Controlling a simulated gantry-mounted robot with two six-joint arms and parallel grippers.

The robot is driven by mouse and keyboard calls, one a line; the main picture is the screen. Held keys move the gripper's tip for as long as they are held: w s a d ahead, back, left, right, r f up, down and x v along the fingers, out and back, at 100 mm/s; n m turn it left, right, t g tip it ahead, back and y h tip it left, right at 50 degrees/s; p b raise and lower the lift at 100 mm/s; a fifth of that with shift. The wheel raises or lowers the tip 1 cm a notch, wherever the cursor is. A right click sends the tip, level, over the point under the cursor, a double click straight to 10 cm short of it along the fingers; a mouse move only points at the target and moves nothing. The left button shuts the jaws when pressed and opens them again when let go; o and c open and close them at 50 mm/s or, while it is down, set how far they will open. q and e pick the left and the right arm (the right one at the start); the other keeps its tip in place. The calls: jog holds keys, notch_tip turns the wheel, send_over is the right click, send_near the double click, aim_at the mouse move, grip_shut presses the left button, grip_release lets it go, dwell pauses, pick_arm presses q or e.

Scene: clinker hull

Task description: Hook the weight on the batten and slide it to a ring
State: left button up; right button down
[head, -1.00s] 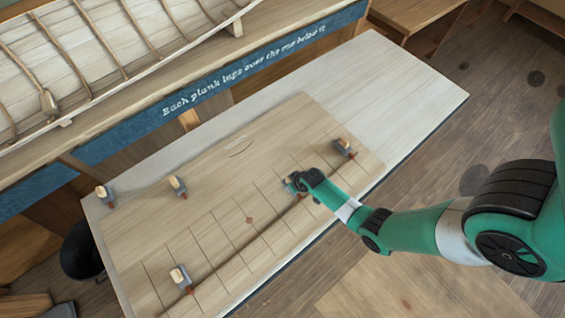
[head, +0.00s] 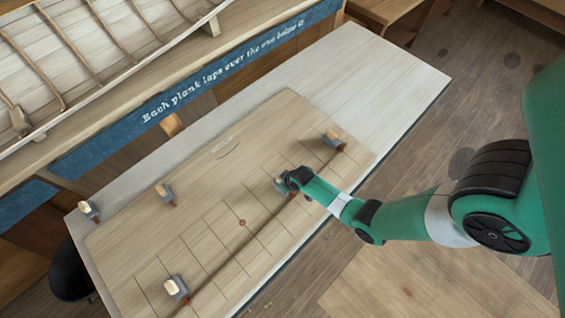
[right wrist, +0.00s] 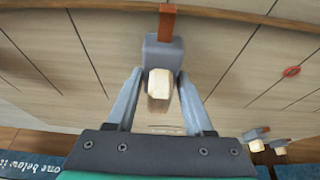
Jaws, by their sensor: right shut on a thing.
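My right gripper (head: 287,182) is over the lofting board, beside the batten. In the right wrist view its two fingers (right wrist: 160,100) are shut on a grey weight (right wrist: 163,52) with a pale wooden knob. The weight's red-brown hook (right wrist: 167,22) points up to the dark batten (right wrist: 110,8) and overlaps it; whether it touches cannot be told. The batten (head: 235,267) runs as a brown strip along the board. A red ring (head: 241,222) is marked on the grid and also shows in the right wrist view (right wrist: 291,71). My left gripper is out of view.
One weight (head: 333,140) is at the batten's far end, another (head: 176,288) at its near end. Two more weights (head: 165,193) (head: 88,209) stand at the board's left. The pale tabletop (head: 385,85) is clear at the upper right.

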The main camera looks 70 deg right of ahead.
jog(key=shift+f+b, duration=0.35)
jog(key=shift+f, duration=0.1)
jog(key=shift+w+d, duration=0.1)
jog(key=shift+w, duration=0.05)
dwell(0.5)
jog(key=shift+w+d, duration=0.1)
jog(key=shift+w, duration=0.05)
jog(key=shift+w+d+b, duration=0.35)
jog(key=shift+w+b, duration=0.1)
jog(key=shift+w, duration=0.2)
jog(key=shift+w+d+b, duration=0.3)
jog(key=shift+w+b, duration=0.2)
jog(key=shift+w, duration=0.1)
jog(key=shift+w+d+b, duration=0.35)
jog(key=shift+w+b, duration=0.1)
jog(key=shift+w, duration=0.2)
jog(key=shift+w+d+b, duration=0.2)
jog(key=shift+w+d, duration=0.1)
jog(key=shift+w, duration=0.2)
jog(key=shift+w+d+b, duration=0.15)
jog(key=shift+w+d, duration=0.1)
jog(key=shift+w, duration=0.25)
jog(key=shift+f, duration=0.1)
